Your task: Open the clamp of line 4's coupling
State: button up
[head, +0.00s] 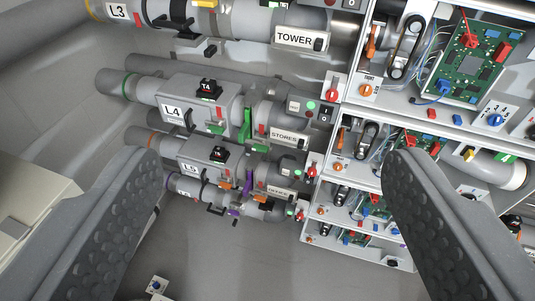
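Line 4 is the grey pipe unit with the L4 label (172,111), left of centre in the head view. Its dark T4 block (208,87) sits on top of the housing. A green lever-like part (246,125) stands upright against the coupling (265,117), right of the housing; I cannot tell for certain whether the clamp is open or closed. A smaller green part (215,128) shows at the housing's lower edge. My gripper (269,158) is open and empty, its two dark padded fingers wide apart, with line 4 beyond and between them.
Line 5 (192,152) lies just below line 4, with a purple-marked line under it. Line 3 (117,12) and the TOWER unit (300,38) are above. Open cabinets (350,100) with circuit boards and switches stand at the right.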

jog(key=w+d+f+n+g+h+b, duration=0.1)
jog(key=w+d+f+n+h+b, duration=0.25)
jog(key=w+f, duration=0.3)
jog(key=w+d+f+n+g+h+b, duration=0.1)
jog(key=w+d+f+n+h+b, duration=0.2)
jog(key=w+f+h, duration=0.4)
jog(key=n+t+y+b, duration=0.45)
jog(key=n+b, duration=0.45)
jog(key=n, duration=1.7)
send_near(259, 150)
jog(key=shift+g+y, duration=0.3)
jog(key=shift+g, duration=0.05)
jog(key=x, duration=0.4)
jog(key=shift+w+r, duration=0.15)
jog(key=shift+r, duration=0.25)
jog(key=shift+w+d+f, duration=0.15)
jog(key=shift+w+d, duration=0.25)
jog(key=shift+w, duration=0.55)
jog(key=shift+p+x, duration=0.35)
jog(key=shift+x, duration=0.65)
